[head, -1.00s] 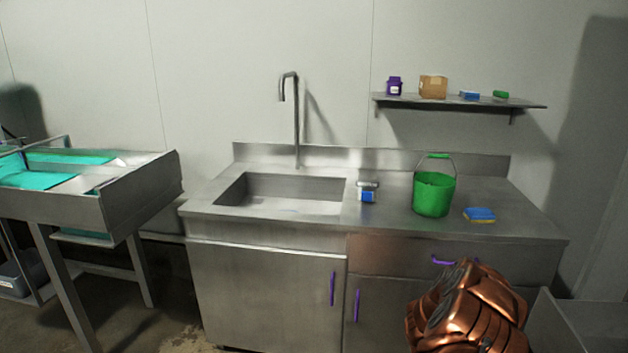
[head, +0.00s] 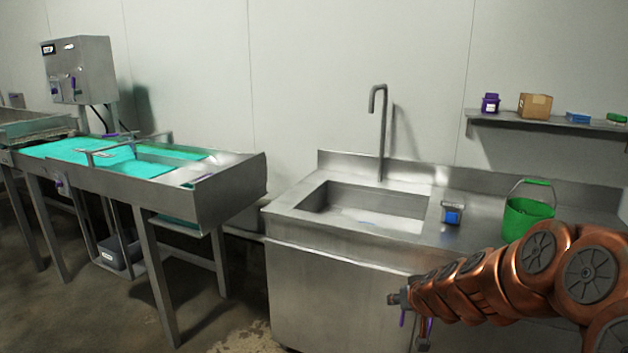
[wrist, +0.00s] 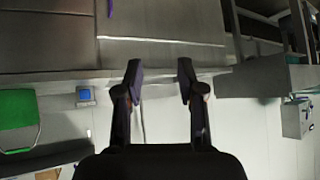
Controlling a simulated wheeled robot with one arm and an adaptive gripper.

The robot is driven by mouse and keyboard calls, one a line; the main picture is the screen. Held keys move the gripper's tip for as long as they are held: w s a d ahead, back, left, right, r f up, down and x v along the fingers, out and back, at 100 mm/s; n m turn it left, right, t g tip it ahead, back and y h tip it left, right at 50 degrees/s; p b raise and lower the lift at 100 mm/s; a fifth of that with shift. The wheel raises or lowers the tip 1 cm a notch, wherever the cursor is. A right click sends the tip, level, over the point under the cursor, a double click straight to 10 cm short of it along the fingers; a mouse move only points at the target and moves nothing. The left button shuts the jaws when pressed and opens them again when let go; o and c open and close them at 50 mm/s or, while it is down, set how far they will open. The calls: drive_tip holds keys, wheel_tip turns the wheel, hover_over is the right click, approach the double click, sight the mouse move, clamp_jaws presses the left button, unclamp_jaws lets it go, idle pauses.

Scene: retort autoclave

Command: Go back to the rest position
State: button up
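My copper-coloured arm reaches in from the right edge of the head view, in front of the sink counter. My gripper (head: 418,314) is at its left end, seen small before the cabinet front. In the wrist view my gripper (wrist: 159,82) shows two dark fingers spread apart with nothing between them. The wrist picture appears upside down, with the counter edge behind the fingertips.
A steel sink counter (head: 300,230) holds a green bucket (head: 526,217) and a small blue-labelled item (head: 452,213). A wall shelf (head: 545,124) carries small goods. A steel conveyor table (head: 215,200) stands left. Floor between them is open.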

drive_tip(key=s+a+r+n+g+y, duration=0.1)
drive_tip(key=s+a+g, duration=0.1)
drive_tip(key=s+a, duration=0.45)
drive_tip(key=s+a+r+n+g+y, duration=0.15)
drive_tip(key=s+a, duration=0.25)
drive_tip(key=s, duration=0.6)
drive_tip(key=s+d+m+g+h, duration=0.1)
drive_tip(key=s+d+g+h, duration=0.1)
drive_tip(key=s, duration=1.1)
drive_tip(key=s+d+m+g+h, duration=0.1)
drive_tip(key=s+d+g, duration=0.3)
drive_tip(key=s, duration=0.9)
drive_tip(key=shift+s+d+r+g+h, duration=0.35)
drive_tip(key=shift+g, duration=0.4)
drive_tip(key=shift+m, duration=0.25)
